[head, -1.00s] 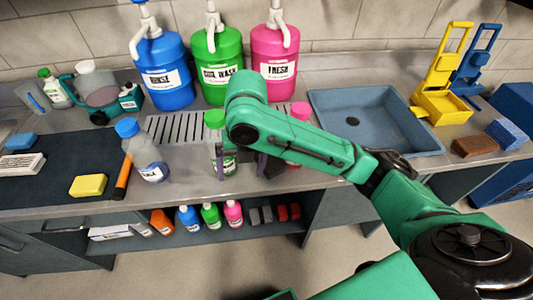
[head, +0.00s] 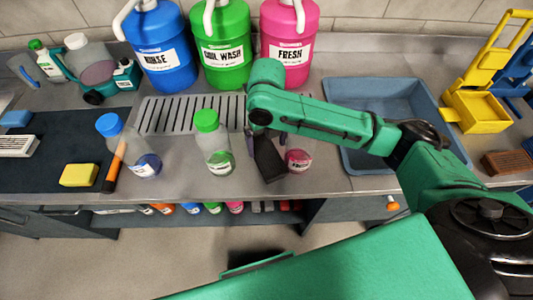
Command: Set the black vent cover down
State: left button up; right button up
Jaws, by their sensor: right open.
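I cannot make out a black vent cover anywhere in the head view. My right gripper (head: 262,150) is over the counter front, between the green-capped bottle (head: 214,145) and the bottle with pink liquid (head: 299,158). Its dark fingers are apart and I see nothing held between them. One finger hides part of the pink-liquid bottle; I cannot tell whether they touch. My left gripper is not in view.
A white slatted block (head: 17,146), yellow sponge (head: 79,175) and blue-capped bottle (head: 130,145) are at left. A slotted drain plate (head: 175,116) lies before the blue, green and pink jugs. The sink (head: 375,95) is at right. Bottles stand on the shelf below.

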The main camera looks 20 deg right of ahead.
notch_tip(320, 180, down, 5)
jog(key=shift+w+a+f+p, duration=0.1)
jog(key=shift+w+f+p, duration=0.1)
jog(key=shift+p, duration=0.55)
jog(key=shift+f, duration=0.25)
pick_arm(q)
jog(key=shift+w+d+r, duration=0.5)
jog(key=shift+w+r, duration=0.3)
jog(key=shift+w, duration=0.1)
pick_arm(e)
jog(key=shift+c, duration=0.3)
jog(key=c, duration=1.5)
notch_tip(320, 180, up, 14)
jog(key=shift+b, duration=0.75)
notch_tip(320, 180, up, 14)
jog(key=p, duration=0.2)
send_over(266, 154)
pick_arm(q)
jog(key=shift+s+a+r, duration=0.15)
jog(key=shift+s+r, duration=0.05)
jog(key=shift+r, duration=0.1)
